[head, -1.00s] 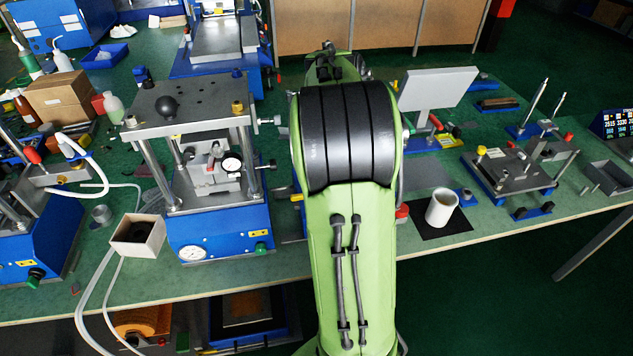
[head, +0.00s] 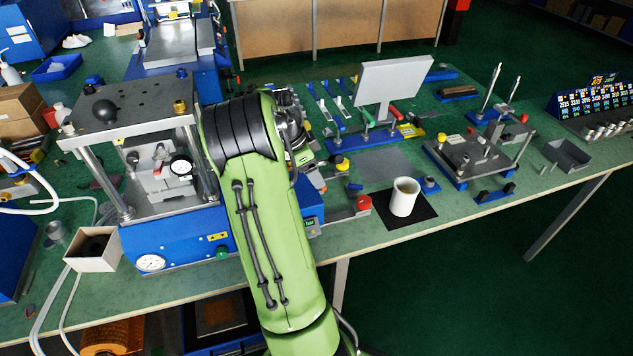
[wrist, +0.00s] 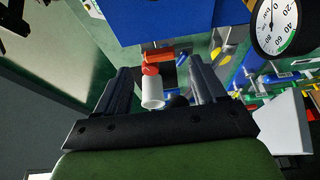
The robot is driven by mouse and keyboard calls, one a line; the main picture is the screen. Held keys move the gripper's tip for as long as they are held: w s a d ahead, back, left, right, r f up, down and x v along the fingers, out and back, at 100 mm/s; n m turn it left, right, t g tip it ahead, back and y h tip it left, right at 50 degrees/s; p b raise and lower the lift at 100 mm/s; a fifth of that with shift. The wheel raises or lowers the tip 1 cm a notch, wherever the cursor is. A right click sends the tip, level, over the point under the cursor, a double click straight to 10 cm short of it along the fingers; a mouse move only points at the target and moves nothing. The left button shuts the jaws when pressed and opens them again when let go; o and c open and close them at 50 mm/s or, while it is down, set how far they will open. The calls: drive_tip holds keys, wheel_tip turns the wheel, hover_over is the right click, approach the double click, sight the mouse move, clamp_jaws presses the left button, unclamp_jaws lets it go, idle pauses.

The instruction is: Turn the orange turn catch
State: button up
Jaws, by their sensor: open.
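In the wrist view, an orange piece (wrist: 160,57), which looks like the turn catch, sits just below a blue housing (wrist: 165,20). A red round part (wrist: 150,70) lies just below it in the picture and partly overlaps it, so its full shape and angle are unclear. My gripper (wrist: 160,76) is open, with one dark finger on each side of the picture's middle and nothing visibly held. The orange piece shows beyond the gap between the fingers, apart from them. In the head view, my arm hides the fingers, and I cannot make out the catch.
A press (head: 165,235) with a dial stands left of my arm in the head view. A white cup (head: 404,198) stands on a black mat near a red knob (head: 364,203). A grey panel (head: 392,82) stands behind. A large gauge (wrist: 275,25) is upper right in the wrist view.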

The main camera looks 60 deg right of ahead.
drive_tip(key=x, duration=0.4)
drive_tip(key=shift+r, duration=0.1)
drive_tip(key=c, duration=1.1)
drive_tip(key=shift+o, duration=0.2)
